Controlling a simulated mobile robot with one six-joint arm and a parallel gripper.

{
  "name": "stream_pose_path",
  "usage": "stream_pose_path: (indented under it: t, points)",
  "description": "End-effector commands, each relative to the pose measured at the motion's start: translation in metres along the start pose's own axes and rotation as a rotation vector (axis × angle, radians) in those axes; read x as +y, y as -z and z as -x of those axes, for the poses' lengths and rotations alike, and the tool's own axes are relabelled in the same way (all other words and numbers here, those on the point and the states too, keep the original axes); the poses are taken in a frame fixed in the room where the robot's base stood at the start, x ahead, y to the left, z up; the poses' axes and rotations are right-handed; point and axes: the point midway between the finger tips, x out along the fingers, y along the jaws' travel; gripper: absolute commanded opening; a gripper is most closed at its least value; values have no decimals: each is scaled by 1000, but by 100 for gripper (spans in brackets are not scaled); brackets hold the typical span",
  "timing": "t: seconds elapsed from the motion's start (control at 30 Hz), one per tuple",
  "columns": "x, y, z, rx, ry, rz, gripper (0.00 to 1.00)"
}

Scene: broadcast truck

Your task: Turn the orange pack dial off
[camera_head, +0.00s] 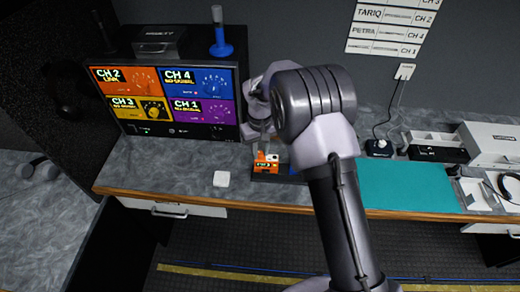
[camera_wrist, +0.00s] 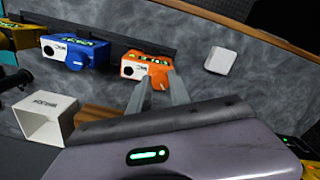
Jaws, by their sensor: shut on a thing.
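The orange pack (camera_head: 266,168) sits in a dark rack on the desk, below my wrist in the head view. It also shows in the wrist view (camera_wrist: 140,64), with a lit green strip on top. Its dial (camera_wrist: 158,78) is on the face towards me and partly hidden by the fingers. My gripper (camera_wrist: 159,84) reaches down to the pack, with one finger on each side of the dial, shut on it. The dial's pointer position cannot be made out. The monitor (camera_head: 165,100) shows an orange CH 2 panel reading LINK.
A blue pack (camera_wrist: 74,55) with a blue dial stands beside the orange one, and a yellow pack (camera_wrist: 28,40) lies beyond. A white square item (camera_head: 221,179) lies on the desk. A white open box (camera_wrist: 50,122) is close by. A teal mat (camera_head: 408,186) lies to the right.

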Motion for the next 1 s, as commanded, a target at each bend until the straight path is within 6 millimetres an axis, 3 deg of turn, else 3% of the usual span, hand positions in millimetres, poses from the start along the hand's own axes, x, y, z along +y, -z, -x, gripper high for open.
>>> stream_pose_path:
  t: [0.6, 1.0]
  points:
    - [1, 0, 2, 0, 0, 561, 0]
    - [2, 1, 1, 1, -1, 806, 0]
